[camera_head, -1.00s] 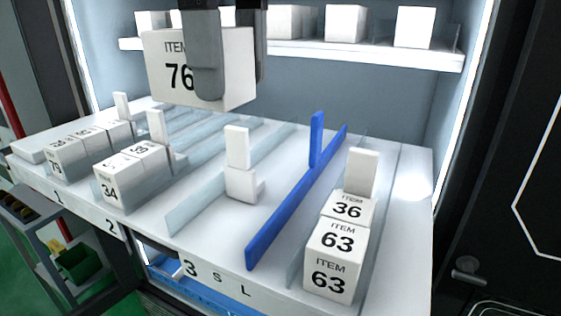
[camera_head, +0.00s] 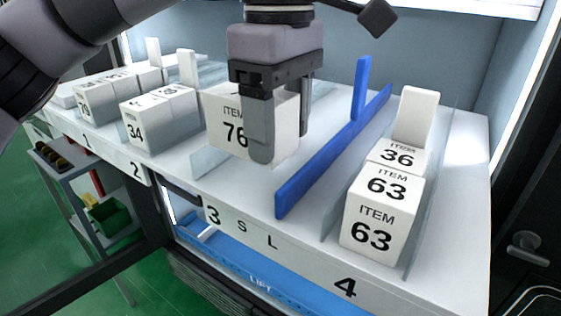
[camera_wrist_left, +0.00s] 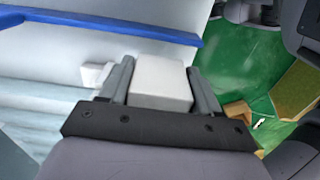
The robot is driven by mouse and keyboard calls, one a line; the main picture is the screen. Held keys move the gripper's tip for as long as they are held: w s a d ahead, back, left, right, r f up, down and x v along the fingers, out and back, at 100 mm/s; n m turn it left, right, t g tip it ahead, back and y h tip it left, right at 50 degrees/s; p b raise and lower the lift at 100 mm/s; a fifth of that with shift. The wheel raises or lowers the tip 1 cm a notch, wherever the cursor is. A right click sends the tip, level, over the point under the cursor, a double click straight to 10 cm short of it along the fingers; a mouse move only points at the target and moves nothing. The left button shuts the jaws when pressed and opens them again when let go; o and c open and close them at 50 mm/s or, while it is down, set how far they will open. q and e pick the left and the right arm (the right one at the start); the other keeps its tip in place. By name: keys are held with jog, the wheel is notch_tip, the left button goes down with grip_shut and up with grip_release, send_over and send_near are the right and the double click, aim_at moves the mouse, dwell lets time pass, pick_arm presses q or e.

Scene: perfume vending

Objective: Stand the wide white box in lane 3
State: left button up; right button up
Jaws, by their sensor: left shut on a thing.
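The wide white box (camera_head: 222,128), marked ITEM 76, is upright in my left gripper (camera_head: 262,145). It is over lane 3 (camera_head: 213,215), between a clear divider (camera_head: 208,163) on its left and the blue divider (camera_head: 335,153) on its right. My left gripper is shut on the box; in the left wrist view the fingers lie along both sides of the box (camera_wrist_left: 161,82). I cannot tell whether the box's bottom touches the shelf. A white pusher (camera_wrist_left: 97,74) shows beside the box in the left wrist view. My right gripper is not in view.
Lane 4 (camera_head: 345,287) holds several white boxes (camera_head: 372,232) marked 63 and 36. Lane 2 holds boxes (camera_head: 146,125) marked 34, and lane 1 holds boxes (camera_head: 96,98). A green floor and a cart (camera_head: 90,200) are at the left.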

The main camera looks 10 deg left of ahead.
aim_at(281, 158)
pick_arm(q)
jog(key=shift+f, duration=2.25)
jog(key=o, duration=0.7)
jog(key=shift+f, duration=0.15)
jog(key=o, duration=0.4)
jog(key=shift+r, duration=0.2)
notch_tip(281, 158, up, 12)
jog(key=shift+p, duration=0.85)
